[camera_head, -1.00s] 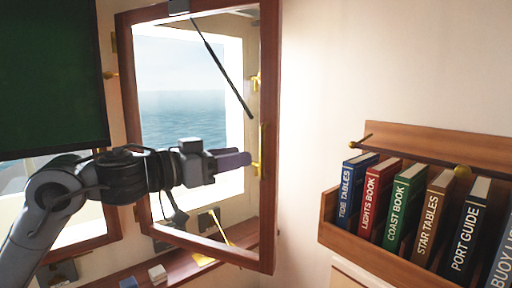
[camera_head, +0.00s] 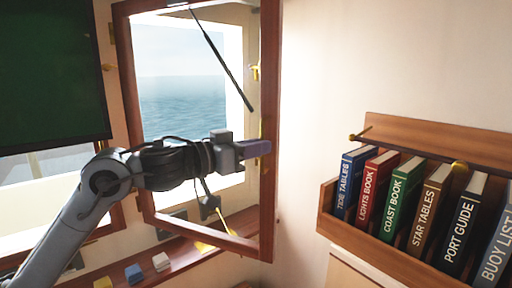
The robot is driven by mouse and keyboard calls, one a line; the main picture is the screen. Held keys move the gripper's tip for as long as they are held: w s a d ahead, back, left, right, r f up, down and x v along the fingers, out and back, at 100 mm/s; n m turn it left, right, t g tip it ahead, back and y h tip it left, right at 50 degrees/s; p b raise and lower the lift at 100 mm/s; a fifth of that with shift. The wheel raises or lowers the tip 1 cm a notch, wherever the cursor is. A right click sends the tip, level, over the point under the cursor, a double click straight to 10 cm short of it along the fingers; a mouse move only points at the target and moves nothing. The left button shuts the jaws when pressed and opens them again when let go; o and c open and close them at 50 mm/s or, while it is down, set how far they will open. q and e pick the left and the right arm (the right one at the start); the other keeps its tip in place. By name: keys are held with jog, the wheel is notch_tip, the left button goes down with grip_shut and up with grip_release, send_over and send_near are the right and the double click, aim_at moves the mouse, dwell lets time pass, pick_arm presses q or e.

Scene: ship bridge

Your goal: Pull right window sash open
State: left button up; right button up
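The right window sash (camera_head: 270,200) is a brown wooden frame around a glass pane with sea behind it. It stands swung open at an angle from the pale window opening. My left gripper (camera_head: 258,148) reaches across the pane to the sash's right-hand stile. Its purple-grey fingers overlap the brass handle (camera_head: 262,128) on that stile and hide part of it. I cannot tell whether the fingers are closed around the handle. My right gripper is out of view.
A wooden shelf (camera_head: 330,226) with several labelled books is on the right wall. Small blocks, including a blue one (camera_head: 133,273), lie on the brown sill at lower left. A dark green panel (camera_head: 50,70) is at upper left. The wall between sash and shelf is bare.

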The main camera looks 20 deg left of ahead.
pick_arm(q)
grip_shut()
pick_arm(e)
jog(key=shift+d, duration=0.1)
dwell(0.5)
pick_arm(q)
jog(key=shift+s, duration=0.15)
dwell(0.4)
